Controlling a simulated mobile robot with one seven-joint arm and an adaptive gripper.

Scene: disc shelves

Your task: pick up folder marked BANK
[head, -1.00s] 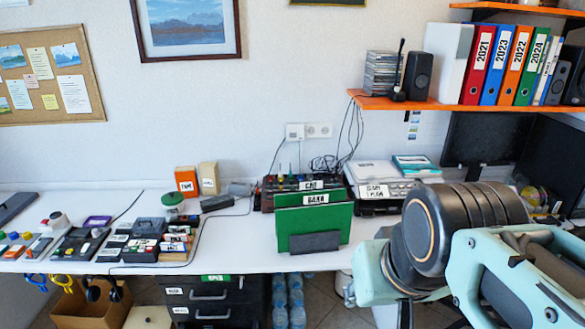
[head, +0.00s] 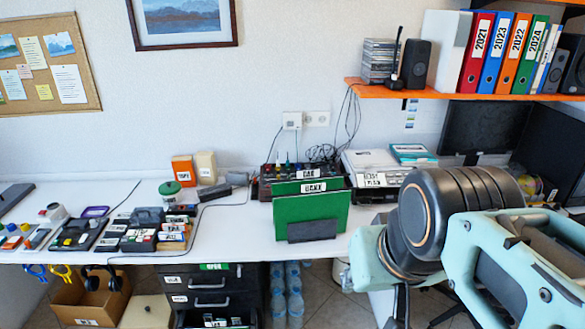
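A large green folder (head: 311,211) stands upright in a dark grey holder (head: 312,230) near the front edge of the white desk. Its white tab (head: 313,187) reads roughly as BANK, but the letters are blurred. Another white tab (head: 307,174) shows just behind it, with a short word I cannot read surely; what it belongs to is mostly hidden. My arm fills the lower right, apart from the folder in the picture. My gripper is not in view.
A white printer (head: 375,170) stands right of the folder, and a dark box with cables behind it. Small boxes and devices crowd the desk (head: 235,228) to the left. Black drawers (head: 208,283) and water bottles (head: 286,290) are below. An orange shelf (head: 450,92) with binders hangs above right.

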